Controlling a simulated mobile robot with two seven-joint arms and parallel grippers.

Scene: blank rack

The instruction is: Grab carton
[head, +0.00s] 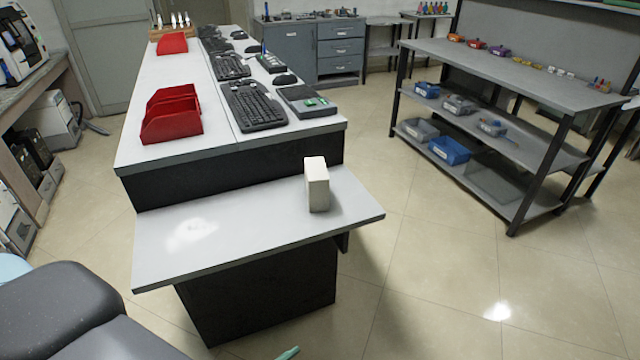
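The carton (317,186) is a small, plain cream box. It stands upright on the lower grey shelf (235,235) at the front of the long workbench, towards the shelf's right end and close to its back. Nothing touches the carton except the shelf under it. Neither my left nor my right gripper can be made out in the head view.
The upper bench holds red bins (171,115), a keyboard (252,106) and a dark device (306,101). A rack (500,70) with small bins stands at right. Open floor (440,270) lies between. A dark rounded shape (60,310), possibly a seat, fills the lower left.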

